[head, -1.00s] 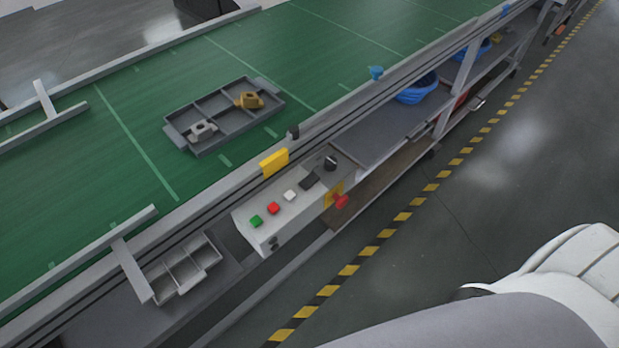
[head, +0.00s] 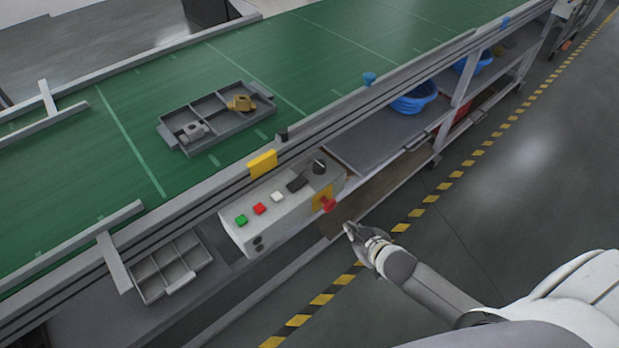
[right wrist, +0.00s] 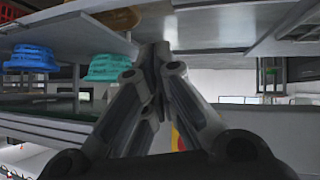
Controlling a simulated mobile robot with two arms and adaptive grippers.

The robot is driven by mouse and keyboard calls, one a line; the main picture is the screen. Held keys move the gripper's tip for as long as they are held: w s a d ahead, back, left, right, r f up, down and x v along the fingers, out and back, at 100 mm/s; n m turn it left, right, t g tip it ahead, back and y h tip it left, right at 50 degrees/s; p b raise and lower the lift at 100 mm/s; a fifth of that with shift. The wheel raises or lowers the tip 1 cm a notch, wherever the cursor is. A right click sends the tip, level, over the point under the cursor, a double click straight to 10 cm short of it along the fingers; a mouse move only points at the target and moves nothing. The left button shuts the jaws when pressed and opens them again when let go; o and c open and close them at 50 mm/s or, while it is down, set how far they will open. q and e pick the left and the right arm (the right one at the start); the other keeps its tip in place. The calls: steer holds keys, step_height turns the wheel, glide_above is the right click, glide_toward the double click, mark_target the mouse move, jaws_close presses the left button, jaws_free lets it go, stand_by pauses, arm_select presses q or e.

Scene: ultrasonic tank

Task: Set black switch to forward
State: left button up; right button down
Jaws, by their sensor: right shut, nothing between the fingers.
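The control box (head: 275,215) is mounted on the side of the conveyor in the head view. On its top are a green button, a red button, a white button, a black rocker-like piece (head: 297,183) and a black knob switch (head: 319,167) at the far right end. I cannot read the switch's setting. A red emergency knob (head: 328,205) on a yellow plate is on the box's right side. My right gripper (head: 350,231) is shut and empty, in front of and below the red knob, apart from the box. In the right wrist view its fingers (right wrist: 152,55) meet. My left gripper is not in view.
The green conveyor (head: 330,50) carries a grey tray (head: 222,131) with two metal parts. An empty divided tray (head: 180,285) sits at lower left. A yellow block (head: 262,164) is on the rail behind the box. Blue baskets (head: 415,98) stand on the shelf. The striped floor is clear.

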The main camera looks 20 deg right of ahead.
mark_target(302, 184)
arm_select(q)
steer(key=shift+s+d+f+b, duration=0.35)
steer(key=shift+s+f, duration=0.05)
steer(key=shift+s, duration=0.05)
arm_select(e)
steer(key=a+r+n+t+y, duration=0.1)
steer(key=a+r, duration=0.3)
steer(key=r, duration=0.7)
steer(key=w+a+r+n+t+y, duration=0.1)
steer(key=a+r+t+y, duration=0.1)
steer(key=r, duration=1)
steer(key=shift+w+a+t+y, duration=0.25)
steer(key=shift+a+t+y, duration=0.2)
steer(key=shift+a, duration=0.45)
steer(key=shift+w, duration=0.1)
